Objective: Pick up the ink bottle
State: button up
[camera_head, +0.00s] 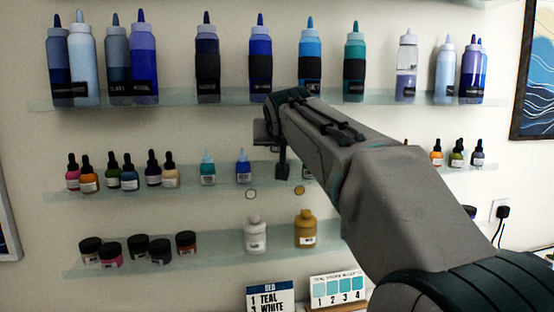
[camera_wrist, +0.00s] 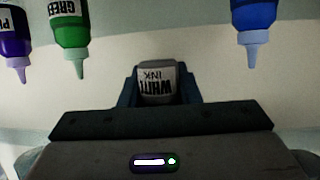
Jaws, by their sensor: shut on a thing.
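The ink bottle (camera_wrist: 156,84), with a white label reading "WHITE INK", sits between the two fingers of my gripper (camera_wrist: 158,96) in the wrist view. The label appears upside down there. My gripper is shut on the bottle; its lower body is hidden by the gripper. In the camera_head view, my gripper (camera_head: 283,150) is in front of the middle shelf, and the bottle cannot be made out behind my arm.
The middle shelf (camera_head: 120,185) holds several small ink bottles, including a teal one (camera_head: 208,168) and a blue one (camera_head: 243,167). Tall squeeze bottles (camera_head: 260,68) line the upper shelf (camera_head: 180,98). A white bottle (camera_head: 255,236) and gold bottle (camera_head: 305,230) stand below. A card (camera_head: 270,297) reads "TEAL" and "WHITE".

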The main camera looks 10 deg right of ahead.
jog(key=s+b, duration=0.4)
jog(key=s, duration=1.5)
jog(key=shift+s, duration=0.3)
jog(key=shift+r, duration=0.15)
